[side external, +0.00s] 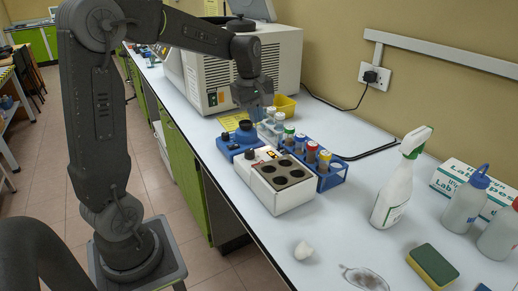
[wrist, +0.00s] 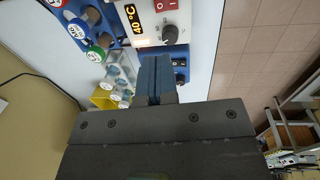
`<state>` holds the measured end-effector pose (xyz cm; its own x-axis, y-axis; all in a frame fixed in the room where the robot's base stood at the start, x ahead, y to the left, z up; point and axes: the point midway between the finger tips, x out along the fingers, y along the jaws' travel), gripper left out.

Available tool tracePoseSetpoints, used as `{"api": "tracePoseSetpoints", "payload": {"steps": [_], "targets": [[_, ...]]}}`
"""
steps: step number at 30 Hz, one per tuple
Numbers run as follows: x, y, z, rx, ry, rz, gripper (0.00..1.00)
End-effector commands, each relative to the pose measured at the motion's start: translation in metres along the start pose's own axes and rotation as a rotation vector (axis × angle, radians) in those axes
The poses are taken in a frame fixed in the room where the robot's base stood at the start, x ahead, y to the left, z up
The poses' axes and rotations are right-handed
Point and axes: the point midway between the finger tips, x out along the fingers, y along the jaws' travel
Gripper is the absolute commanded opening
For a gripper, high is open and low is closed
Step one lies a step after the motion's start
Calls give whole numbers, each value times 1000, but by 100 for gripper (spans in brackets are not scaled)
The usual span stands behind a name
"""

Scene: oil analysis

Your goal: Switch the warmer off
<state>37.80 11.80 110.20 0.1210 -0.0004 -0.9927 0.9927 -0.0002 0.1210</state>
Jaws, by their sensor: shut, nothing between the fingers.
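The warmer (side external: 290,199) is a white block with several dark round wells on top, standing on the bench in the side view. In the wrist view its front panel (wrist: 147,32) shows a lit display (wrist: 134,18) reading 40 °C, a red rocker switch (wrist: 165,4) and a black knob (wrist: 170,34). The switch is cut by the frame's top edge, and I cannot tell which side is pressed. My gripper (side external: 264,110) is shut and empty, above the bench behind the warmer. In the wrist view its fingertips (wrist: 155,60) point toward the panel, apart from the switch.
A blue device (side external: 241,138) stands close behind the warmer. A blue rack (side external: 330,179) of capped tubes is beside it to the right. A yellow tray (side external: 286,106) and small bottles (side external: 268,128) sit near my gripper. A spray bottle (side external: 393,197) stands farther right.

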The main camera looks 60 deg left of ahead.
Motion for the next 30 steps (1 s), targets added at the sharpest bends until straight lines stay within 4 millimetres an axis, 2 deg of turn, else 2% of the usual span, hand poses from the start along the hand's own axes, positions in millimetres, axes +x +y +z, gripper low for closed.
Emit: {"api": "tracePoseSetpoints", "payload": {"steps": [4, 8, 21, 27, 30], "targets": [[3, 0, 0, 0, 0, 0, 0], [17, 0, 0, 0, -1, -2, 0], [104, -1, 1, 0, -2, -5, 0], [130, 0, 0, 0, -1, -2, 0], [137, 0, 0, 0, 0, 0, 0]]}}
